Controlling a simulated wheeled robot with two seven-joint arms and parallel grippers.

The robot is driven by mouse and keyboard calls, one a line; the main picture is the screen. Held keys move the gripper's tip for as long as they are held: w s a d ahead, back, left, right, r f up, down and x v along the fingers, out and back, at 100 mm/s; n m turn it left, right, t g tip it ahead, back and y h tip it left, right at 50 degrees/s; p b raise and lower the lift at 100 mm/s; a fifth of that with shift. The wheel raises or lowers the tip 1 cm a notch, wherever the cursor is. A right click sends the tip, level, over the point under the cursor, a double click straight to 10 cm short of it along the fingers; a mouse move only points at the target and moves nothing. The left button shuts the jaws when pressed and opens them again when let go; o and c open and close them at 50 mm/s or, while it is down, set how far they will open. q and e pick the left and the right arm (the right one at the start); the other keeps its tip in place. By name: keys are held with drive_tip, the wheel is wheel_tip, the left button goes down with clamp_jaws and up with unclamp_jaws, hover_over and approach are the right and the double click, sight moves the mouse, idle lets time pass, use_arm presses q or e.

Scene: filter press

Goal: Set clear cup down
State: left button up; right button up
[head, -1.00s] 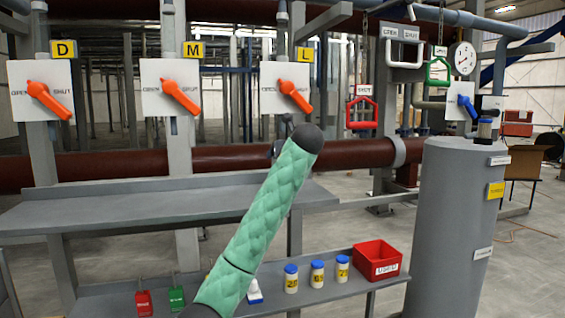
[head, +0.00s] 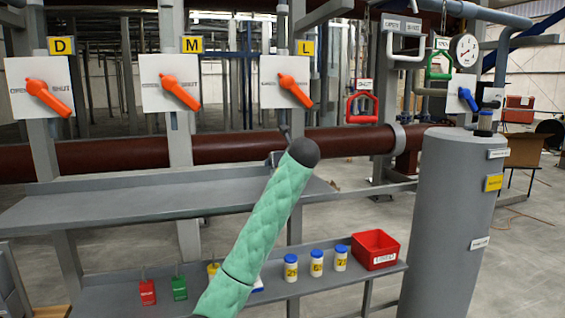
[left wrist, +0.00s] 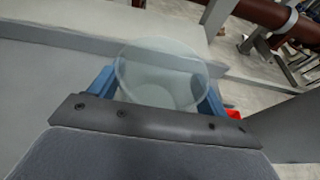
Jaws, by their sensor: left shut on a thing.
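The clear cup (left wrist: 162,62) shows in the left wrist view as a see-through round vessel with its open rim towards the camera. My left gripper (left wrist: 158,90) has its blue fingers on either side of the cup and is shut on it. A grey flat surface (left wrist: 50,75) lies behind the cup; I cannot tell whether the cup touches it. In the head view my green-sleeved arm crosses the middle, and the cup and gripper cannot be made out there. My right gripper is not in view.
The upper grey shelf (head: 130,205) is bare. The lower shelf (head: 330,283) holds white jars with blue lids (head: 316,264), a red bin (head: 375,250), and red and green items. A grey cylinder (head: 450,220) stands at right. Orange valve levers (head: 181,92) are behind.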

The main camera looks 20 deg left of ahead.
use_arm(q)
drive_tip(key=o, duration=1.1)
drive_tip(key=shift+s, duration=0.1)
drive_tip(key=shift+c, duration=0.2)
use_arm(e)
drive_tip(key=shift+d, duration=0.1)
use_arm(q)
drive_tip(key=shift+s+d+b, duration=0.15)
drive_tip(key=shift+b, duration=0.2)
drive_tip(key=b+v, duration=0.3)
drive_tip(key=v, duration=0.2)
drive_tip(key=shift+s, duration=0.1)
drive_tip(key=b+v, duration=0.3)
drive_tip(key=v, duration=0.3)
drive_tip(key=shift+d+r, duration=0.15)
drive_tip(key=shift+r, duration=0.1)
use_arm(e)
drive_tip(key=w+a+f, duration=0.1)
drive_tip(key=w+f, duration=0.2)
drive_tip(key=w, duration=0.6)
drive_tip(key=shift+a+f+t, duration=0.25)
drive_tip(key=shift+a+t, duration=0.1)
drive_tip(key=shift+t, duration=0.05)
use_arm(q)
drive_tip(key=shift+s, duration=0.1)
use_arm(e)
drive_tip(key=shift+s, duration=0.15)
